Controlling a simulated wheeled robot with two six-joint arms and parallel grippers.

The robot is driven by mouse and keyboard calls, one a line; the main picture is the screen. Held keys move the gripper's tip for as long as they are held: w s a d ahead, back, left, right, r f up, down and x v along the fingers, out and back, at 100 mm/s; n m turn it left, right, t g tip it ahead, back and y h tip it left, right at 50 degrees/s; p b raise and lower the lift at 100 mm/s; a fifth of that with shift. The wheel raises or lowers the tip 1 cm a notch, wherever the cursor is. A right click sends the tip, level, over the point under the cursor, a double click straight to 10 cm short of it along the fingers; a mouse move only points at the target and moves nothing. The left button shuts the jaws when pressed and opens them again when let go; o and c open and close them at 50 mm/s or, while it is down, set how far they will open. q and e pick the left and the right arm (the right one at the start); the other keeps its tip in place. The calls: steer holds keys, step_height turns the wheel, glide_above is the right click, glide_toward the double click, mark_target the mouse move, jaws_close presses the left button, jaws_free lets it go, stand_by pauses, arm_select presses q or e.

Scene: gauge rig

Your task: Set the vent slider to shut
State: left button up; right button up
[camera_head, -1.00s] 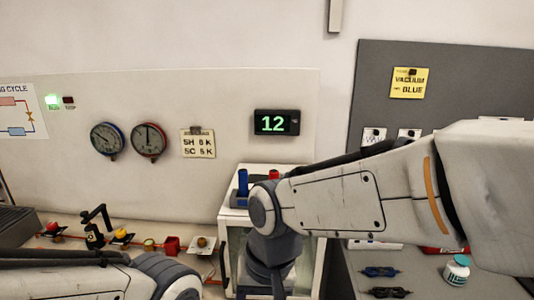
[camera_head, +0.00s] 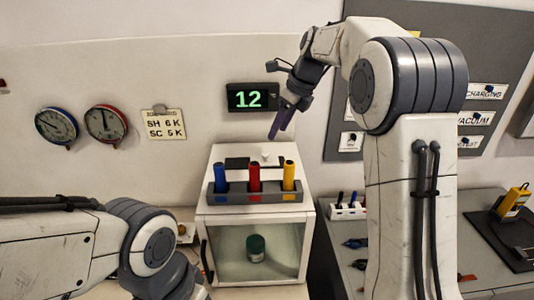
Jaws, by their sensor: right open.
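The white cabinet (camera_head: 207,222) stands at centre with a glass front. On its top, behind a rack of cylinders, is a dark slot (camera_head: 237,163) with a small white knob (camera_head: 266,158) toward its right; these look like the vent slider. Part of the slot is hidden by the cylinders, and I see no marking for shut. My right gripper (camera_head: 277,126) is open and empty, pointing down above the back of the cabinet top, apart from the knob. My left arm shows at lower left, but its gripper is out of view.
A grey rack (camera_head: 254,197) with blue, red and yellow cylinders stands at the front of the cabinet top. A dark green jar (camera_head: 256,248) is inside the cabinet. A display (camera_head: 251,97) reading 12 hangs behind. The grey bench (camera_head: 480,205) lies to the right.

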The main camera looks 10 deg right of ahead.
mark_target(265, 153)
steer(key=x, duration=0.2)
steer(key=p+x, duration=0.1)
steer(key=x, duration=0.5)
steer(key=shift+a+f+p, duration=0.15)
steer(key=shift+a+p, duration=0.15)
steer(key=shift+a, duration=0.05)
steer(key=shift+w+f, duration=0.15)
steer(key=shift+f, duration=0.4)
steer(key=shift+a, duration=0.1)
jaws_close()
steer(key=shift+r, duration=0.1)
